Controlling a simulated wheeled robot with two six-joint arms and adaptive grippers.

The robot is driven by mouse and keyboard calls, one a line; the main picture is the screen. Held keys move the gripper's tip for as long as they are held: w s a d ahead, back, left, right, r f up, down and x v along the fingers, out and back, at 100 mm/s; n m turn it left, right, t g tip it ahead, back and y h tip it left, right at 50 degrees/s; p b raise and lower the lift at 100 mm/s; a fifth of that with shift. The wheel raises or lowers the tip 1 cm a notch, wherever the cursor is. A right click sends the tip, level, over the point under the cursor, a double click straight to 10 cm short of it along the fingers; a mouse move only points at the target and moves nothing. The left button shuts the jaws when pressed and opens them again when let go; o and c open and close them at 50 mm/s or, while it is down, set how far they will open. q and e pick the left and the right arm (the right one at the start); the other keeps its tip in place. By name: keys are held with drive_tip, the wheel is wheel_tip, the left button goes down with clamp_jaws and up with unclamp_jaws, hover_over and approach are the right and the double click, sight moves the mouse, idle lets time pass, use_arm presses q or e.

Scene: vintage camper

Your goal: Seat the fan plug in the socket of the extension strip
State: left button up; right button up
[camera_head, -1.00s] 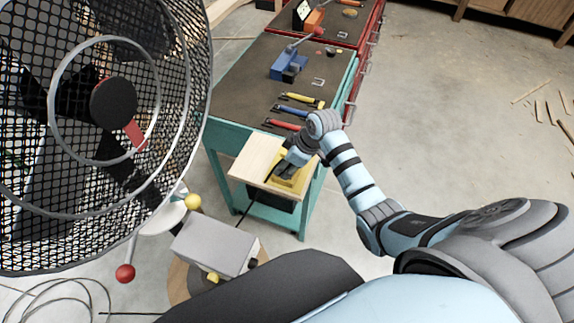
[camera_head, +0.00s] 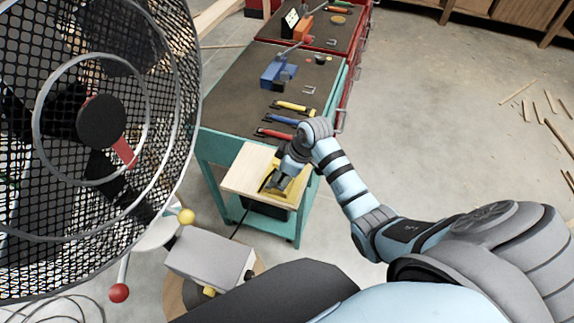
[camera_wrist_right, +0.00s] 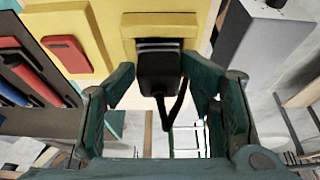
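The black fan plug (camera_wrist_right: 159,72) sits against the yellow extension strip (camera_wrist_right: 100,22), its front end at the socket recess. A black cord loops down from it. How deep it sits cannot be told. In the head view the strip (camera_head: 292,184) lies on a pale wooden board at the end of the teal bench. My right gripper (camera_wrist_right: 160,88) has its two teal fingers spread on either side of the plug, with gaps visible. In the head view the right gripper (camera_head: 279,180) is over the strip and hides the plug. My left gripper is not in view.
The large caged fan (camera_head: 95,130) fills the left, with a grey box (camera_head: 210,258) below it. Several coloured-handled tools (camera_head: 285,120) and a blue vise (camera_head: 278,72) are on the bench (camera_head: 240,105). The floor at right is mostly open, with wood scraps.

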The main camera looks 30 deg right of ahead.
drive_tip(key=v, duration=1.2)
drive_tip(key=shift+r, duration=0.15)
